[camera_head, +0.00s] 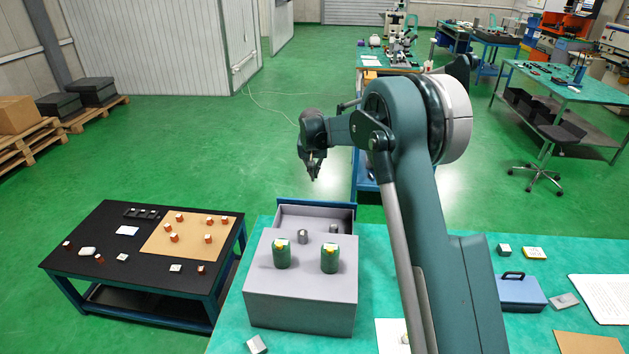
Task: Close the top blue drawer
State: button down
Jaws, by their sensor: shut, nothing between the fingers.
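The top drawer (316,203) shows as a blue front panel on the far side of a grey cabinet (300,303). It is pulled out away from the camera, and part of its grey inside shows. A small grey cylindrical piece (302,237) is at the near end of the opening; I cannot tell whether it is in the drawer or on the cabinet top. My gripper (313,176) is shut and empty, pointing down. In the picture it is just above the drawer front and appears apart from it; its exact depth is hard to tell.
Two green canisters (282,254) (330,258) with yellow marks stand on the cabinet top. The cabinet stands on a green table (237,317). A blue case (520,292) is at right. A black table (80,240) with small parts is at left. The floor beyond the drawer is open.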

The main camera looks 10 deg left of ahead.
notch_tip(320, 180, down, 10)
jog(key=shift+s+p, duration=0.3)
dwell(0.8)
jog(key=shift+s, duration=0.1)
dwell(0.3)
jog(key=s+b, duration=0.4)
jog(key=s, duration=1.4)
jog(key=shift+s, duration=0.5)
jog(key=shift+s+f, duration=0.1)
